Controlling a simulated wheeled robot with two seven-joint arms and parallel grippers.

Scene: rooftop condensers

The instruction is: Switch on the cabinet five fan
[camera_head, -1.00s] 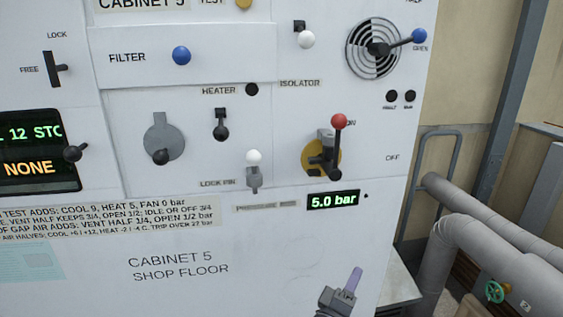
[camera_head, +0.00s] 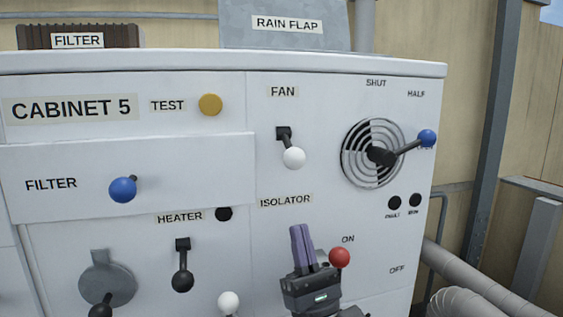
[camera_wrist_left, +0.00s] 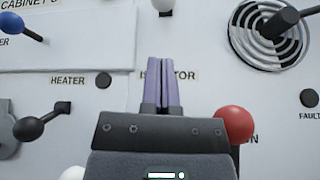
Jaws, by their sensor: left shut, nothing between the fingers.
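The fan switch (camera_head: 293,157) is a short lever with a white ball, hanging down under the FAN label (camera_head: 283,91) on cabinet 5. The bottom of its white ball shows at the top of the left wrist view (camera_wrist_left: 163,5). My left gripper (camera_head: 301,228) has purple fingers, shut and empty, pointing up below the fan switch, over the isolator area. Its fingers also show in the wrist view (camera_wrist_left: 162,62). The isolator's red ball (camera_head: 339,258) is just right of the gripper, near ON; the wrist view shows it too (camera_wrist_left: 235,124). The gripper hides most of the isolator. My right gripper is not in view.
The vent lever's blue ball (camera_head: 427,138) is at right, by OPEN. The filter's blue knob (camera_head: 123,189), the heater lever (camera_head: 182,276) hanging down and the yellow test button (camera_head: 210,105) are to the left.

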